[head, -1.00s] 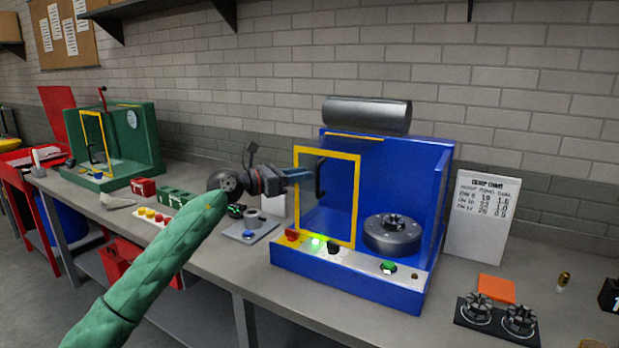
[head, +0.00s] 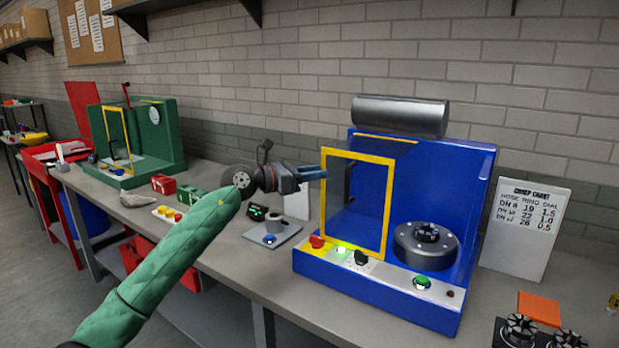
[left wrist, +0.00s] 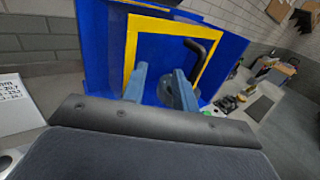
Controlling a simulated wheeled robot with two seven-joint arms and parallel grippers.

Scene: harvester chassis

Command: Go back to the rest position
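My left gripper (head: 322,173) comes in from the left on a green-sleeved arm. It is beside the left edge of the yellow-framed door (head: 387,205) of the blue machine (head: 455,200). In the left wrist view the two blue-grey fingers (left wrist: 160,75) stand apart, with no held thing visible between them. The black door handle (left wrist: 203,52) shows beyond the fingers there, seemingly clear of them. My right gripper is in neither view.
A bench runs along the brick wall. A green machine (head: 165,145) stands at the far left. A grey plate with a cylinder (head: 275,224) lies below my gripper. A chart (head: 525,225) stands right of the blue machine, near an orange block (head: 540,308).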

